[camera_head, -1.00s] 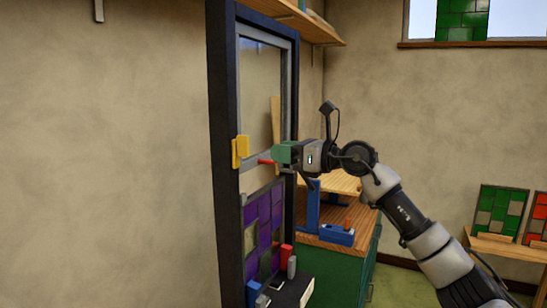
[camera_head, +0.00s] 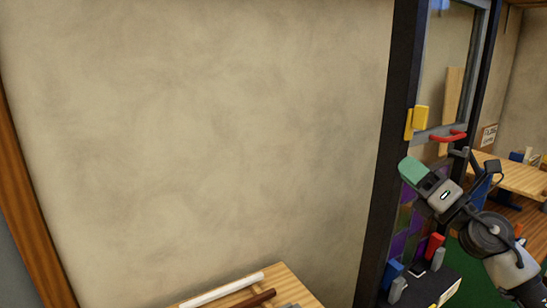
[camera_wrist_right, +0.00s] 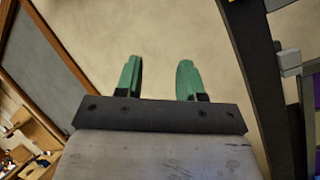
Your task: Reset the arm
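My right gripper (camera_head: 412,170) has green fingers and hangs in front of the leaded panel's dark frame (camera_head: 385,190) at the right of the head view. In the right wrist view its two green fingers (camera_wrist_right: 159,80) stand apart with nothing between them, only plain wall behind. The red handle (camera_head: 448,137) on the panel's grey crossbar is above and to the right of the gripper in the head view, apart from it. A yellow block (camera_head: 421,118) is on the frame's near post. My left gripper is not in view.
Purple panes (camera_head: 397,246) fill the lower panel, partly behind my right arm. Red, blue and grey pieces (camera_head: 434,246) stand at its foot. A wooden table (camera_head: 285,284) with rods is at the bottom. Another table (camera_head: 515,178) is at the far right. Bare wall fills the left.

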